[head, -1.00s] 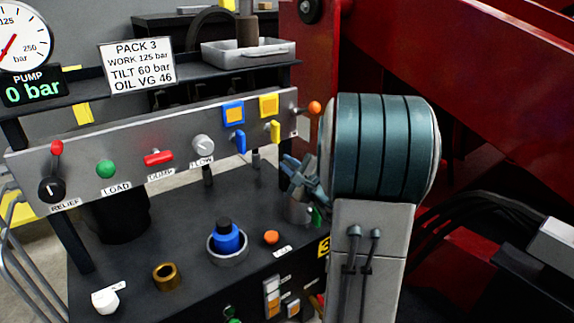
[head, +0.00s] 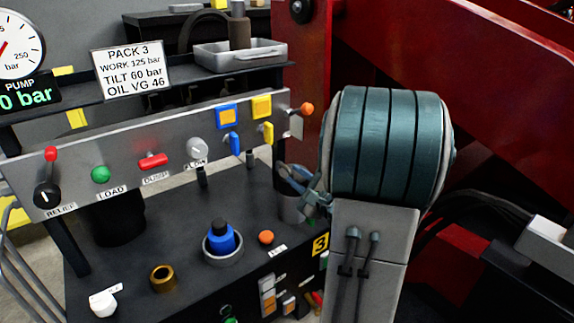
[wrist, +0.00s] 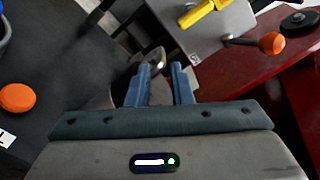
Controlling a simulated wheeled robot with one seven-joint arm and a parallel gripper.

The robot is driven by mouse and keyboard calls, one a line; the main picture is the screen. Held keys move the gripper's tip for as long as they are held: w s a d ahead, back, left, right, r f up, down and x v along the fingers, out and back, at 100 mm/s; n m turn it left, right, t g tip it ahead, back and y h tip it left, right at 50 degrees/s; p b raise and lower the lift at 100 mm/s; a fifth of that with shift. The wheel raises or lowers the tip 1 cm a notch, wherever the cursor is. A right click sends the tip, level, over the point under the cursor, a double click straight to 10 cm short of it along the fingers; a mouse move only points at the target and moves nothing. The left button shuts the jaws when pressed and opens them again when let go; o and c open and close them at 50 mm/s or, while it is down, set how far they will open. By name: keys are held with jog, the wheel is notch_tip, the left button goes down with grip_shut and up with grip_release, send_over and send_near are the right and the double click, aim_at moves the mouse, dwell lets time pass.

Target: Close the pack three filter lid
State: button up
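A grey metal cup (head: 290,209) stands at the bench's right end, partly hidden behind my gripper; it appears to be the filter housing. A rounded silvery piece (wrist: 150,60), possibly its lid, shows just beyond my left fingertip in the wrist view. I cannot tell the lid's angle or whether a finger touches it. My gripper (wrist: 160,70) has its two blue fingers apart, with a narrow gap and nothing clearly held between them. In the head view my gripper (head: 303,186) is beside and partly over the cup. A yellow "3" label (head: 320,243) is on the bench front below.
A control panel (head: 120,172) with knobs and levers spans behind the bench. An orange-knobbed lever (wrist: 271,43) is at its right end. A blue cap in a grey ring (head: 221,240), an orange button (head: 266,237) and a brass ring (head: 163,278) are on the bench. Red structure (head: 400,50) is behind my arm.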

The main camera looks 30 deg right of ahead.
jog(key=s, duration=0.7)
jog(key=shift+s+d, duration=0.15)
jog(key=shift+d, duration=0.25)
jog(key=s+a+r+n+g+y+p, duration=0.35)
jog(key=a+r+n+g+p, duration=0.35)
jog(key=a+r+p, duration=0.4)
jog(key=s+a+r+n+g+y+p, duration=0.35)
jog(key=a+r+n+g+p, duration=0.25)
jog(key=a+p, duration=0.5)
jog(key=s+r+n+g+h+p, duration=0.2)
jog(key=r+n+h+p, duration=0.6)
jog(key=r+p, duration=1)
jog(key=shift+s+d+r+n+h, duration=0.4)
jog(key=shift+s+r+n, duration=0.5)
jog(key=shift+s+n, duration=0.25)
